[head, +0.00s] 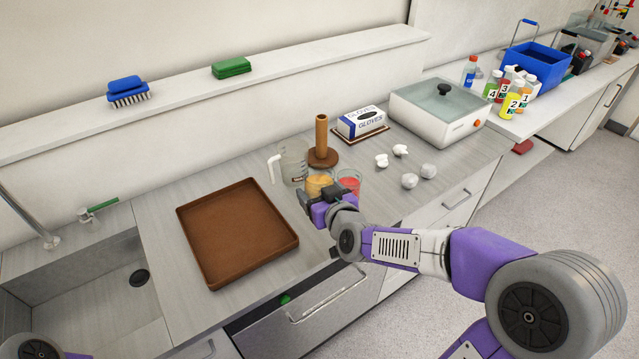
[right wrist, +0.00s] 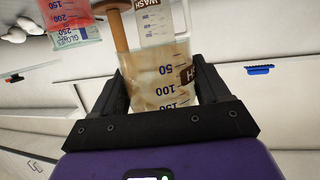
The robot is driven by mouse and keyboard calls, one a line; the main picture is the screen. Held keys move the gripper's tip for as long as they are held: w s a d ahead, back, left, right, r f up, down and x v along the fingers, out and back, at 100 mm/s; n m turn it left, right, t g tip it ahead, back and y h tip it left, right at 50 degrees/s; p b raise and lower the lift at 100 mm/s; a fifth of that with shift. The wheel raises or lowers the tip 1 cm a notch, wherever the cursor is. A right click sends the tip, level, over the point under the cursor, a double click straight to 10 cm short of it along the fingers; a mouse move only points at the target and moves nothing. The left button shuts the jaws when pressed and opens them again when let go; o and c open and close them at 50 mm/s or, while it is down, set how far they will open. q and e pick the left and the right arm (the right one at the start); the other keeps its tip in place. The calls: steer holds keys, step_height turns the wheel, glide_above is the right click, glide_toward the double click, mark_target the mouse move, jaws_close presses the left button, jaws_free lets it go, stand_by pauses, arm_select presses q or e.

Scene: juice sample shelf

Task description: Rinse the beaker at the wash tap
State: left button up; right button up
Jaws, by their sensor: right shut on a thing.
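My right gripper (head: 325,198) is shut on a glass beaker (head: 319,183) with amber-tinted, streaky contents or residue. In the right wrist view the beaker (right wrist: 158,78) sits between both fingers (right wrist: 160,95), with blue volume marks and a partly hidden brown label. I cannot tell whether its base touches the counter. The wash tap, a metal spout (head: 28,214) and a green-handled valve (head: 98,208), stands at the sink (head: 85,305) on the far left, well away from the beaker. My left gripper is not in view.
A red-filled beaker (head: 349,181), clear jug (head: 292,165) and brown post stand (head: 321,140) crowd the held beaker. A brown tray (head: 236,232) lies between it and the sink. Crumpled white pieces (head: 409,180) and a glove box (head: 360,122) are right. A drawer (head: 300,310) stands open below.

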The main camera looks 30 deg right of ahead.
steer(key=s+a+b, duration=0.6)
steer(key=s+b, duration=0.1)
steer(key=s, duration=0.3)
step_height(320, 180, up, 5)
steer(key=p, duration=0.4)
steer(key=shift+p, duration=0.3)
stand_by(0.3)
